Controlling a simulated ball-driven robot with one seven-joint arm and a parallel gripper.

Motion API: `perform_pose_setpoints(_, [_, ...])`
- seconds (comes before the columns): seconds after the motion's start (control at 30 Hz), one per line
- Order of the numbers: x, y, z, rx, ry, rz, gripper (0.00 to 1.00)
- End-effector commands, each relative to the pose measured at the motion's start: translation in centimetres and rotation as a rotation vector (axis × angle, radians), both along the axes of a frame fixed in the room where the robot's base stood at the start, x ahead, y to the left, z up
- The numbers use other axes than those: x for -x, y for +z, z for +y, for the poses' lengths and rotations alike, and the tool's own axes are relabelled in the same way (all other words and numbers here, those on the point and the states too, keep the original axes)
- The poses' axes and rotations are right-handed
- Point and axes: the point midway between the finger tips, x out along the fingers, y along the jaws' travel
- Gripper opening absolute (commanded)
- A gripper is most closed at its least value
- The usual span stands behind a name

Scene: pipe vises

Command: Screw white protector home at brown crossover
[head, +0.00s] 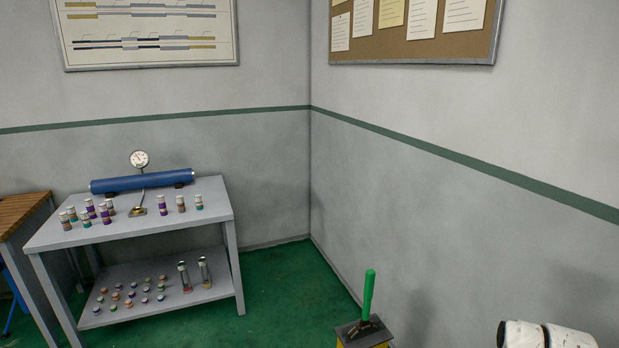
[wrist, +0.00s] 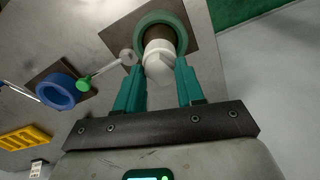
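The white protector (wrist: 158,66) shows in the wrist view at the mouth of a teal ring (wrist: 180,42). Behind it, inside the ring, is the dark brown end of the crossover (wrist: 158,32). My gripper (wrist: 159,72) has its two teal fingers on either side of the protector, with the tips close against its sides. It looks shut on the protector. The protector's far end and its thread are hidden, so I cannot tell how deep it sits. In the head view neither the protector, the crossover nor my gripper is visible.
In the wrist view a green-tipped lever (wrist: 105,69) lies left of the ring, near a blue ring (wrist: 62,91) and a yellow slotted piece (wrist: 26,137). In the head view a grey bench (head: 150,228) holds small bottles. A green handle (head: 369,292) stands nearer. Green floor between is clear.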

Motion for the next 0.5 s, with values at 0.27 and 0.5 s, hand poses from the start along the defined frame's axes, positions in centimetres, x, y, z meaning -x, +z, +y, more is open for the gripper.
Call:
perform_pose_setpoints(0.27, [0.01, 0.00, -0.01, 0.000, 0.019, 0.000, 0.39])
perform_pose_setpoints(0.5, [0.05, 0.00, -0.06, 0.001, 0.300, 0.000, 0.39])
